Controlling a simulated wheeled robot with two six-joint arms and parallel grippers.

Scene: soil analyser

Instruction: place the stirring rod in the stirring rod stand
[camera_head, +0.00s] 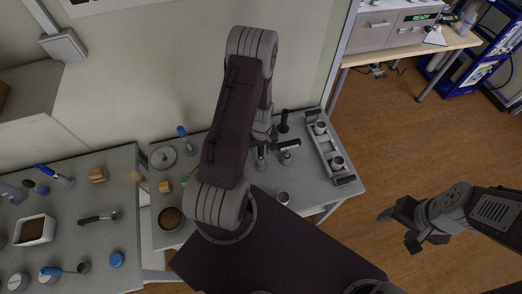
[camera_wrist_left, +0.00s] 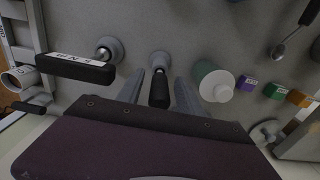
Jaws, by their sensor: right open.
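My left gripper (camera_wrist_left: 160,92) is open, with its two grey fingers apart. In the left wrist view, a short black-handled piece (camera_wrist_left: 158,90) with a round grey base (camera_wrist_left: 158,61) shows between the fingers; I cannot tell whether they touch it. Beside it, a black bar handle with a white label (camera_wrist_left: 75,66) rests by another round grey base (camera_wrist_left: 108,48). I cannot tell for sure which piece is the stirring rod or its stand. In the head view, my left arm hides much of the right table's middle. My right gripper (camera_head: 400,224) is open and empty over the floor.
The right table (camera_head: 318,187) holds a tray with cups (camera_head: 327,150), a black post (camera_head: 284,121) and a brown bowl (camera_head: 170,218). The left table (camera_head: 75,225) carries a soil tray (camera_head: 34,230) and blue-handled tools. A green-and-white jar (camera_wrist_left: 212,82) stands close to the left fingers.

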